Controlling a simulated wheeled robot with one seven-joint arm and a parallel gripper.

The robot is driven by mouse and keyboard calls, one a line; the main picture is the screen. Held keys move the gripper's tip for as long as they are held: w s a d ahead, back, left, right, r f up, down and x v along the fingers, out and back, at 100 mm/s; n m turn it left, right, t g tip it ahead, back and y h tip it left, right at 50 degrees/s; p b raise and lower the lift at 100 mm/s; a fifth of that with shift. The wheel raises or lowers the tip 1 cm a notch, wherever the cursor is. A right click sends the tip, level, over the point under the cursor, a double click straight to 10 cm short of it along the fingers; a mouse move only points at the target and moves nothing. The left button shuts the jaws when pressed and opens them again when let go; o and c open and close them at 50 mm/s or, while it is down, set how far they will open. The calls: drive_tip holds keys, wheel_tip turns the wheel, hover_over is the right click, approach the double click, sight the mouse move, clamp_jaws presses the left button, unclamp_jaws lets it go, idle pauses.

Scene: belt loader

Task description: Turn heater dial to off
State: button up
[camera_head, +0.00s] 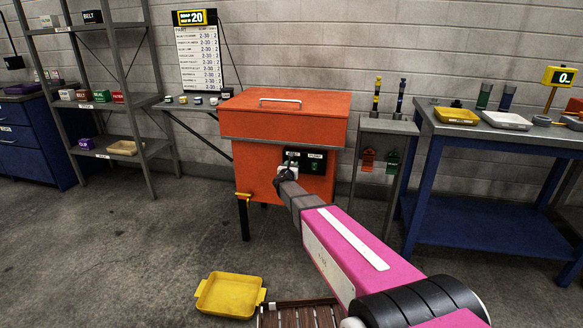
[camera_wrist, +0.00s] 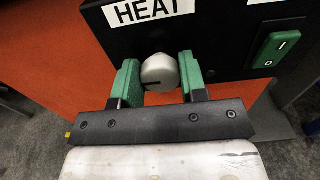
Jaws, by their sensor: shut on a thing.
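The heater is an orange box (camera_head: 270,125) with a lid and handle, on dark legs. Its black control panel (camera_head: 312,158) is on the front at the right. In the wrist view the silver-grey dial (camera_wrist: 160,72) sits below a white HEAT label (camera_wrist: 150,10), with a dark mark pointing left on its face. My gripper (camera_wrist: 160,80) has its green-padded fingers on both sides of the dial, shut on it. In the head view my gripper (camera_head: 283,175) is at the panel and hides the dial.
A green rocker switch (camera_wrist: 277,52) is on the panel right of the dial. A yellow tray (camera_head: 228,295) lies on the floor in front. A blue workbench (camera_head: 490,215) stands at the right, a shelf rack (camera_head: 125,150) at the left. The floor at the left is clear.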

drive_tip(key=shift+n, duration=0.3)
drive_tip(key=shift+a+f+n, duration=0.1)
drive_tip(key=shift+n, duration=4.2)
drive_tip(key=shift+a+f+n, duration=0.1)
drive_tip(key=shift+n, duration=4.2)
drive_tip(key=o, duration=0.9)
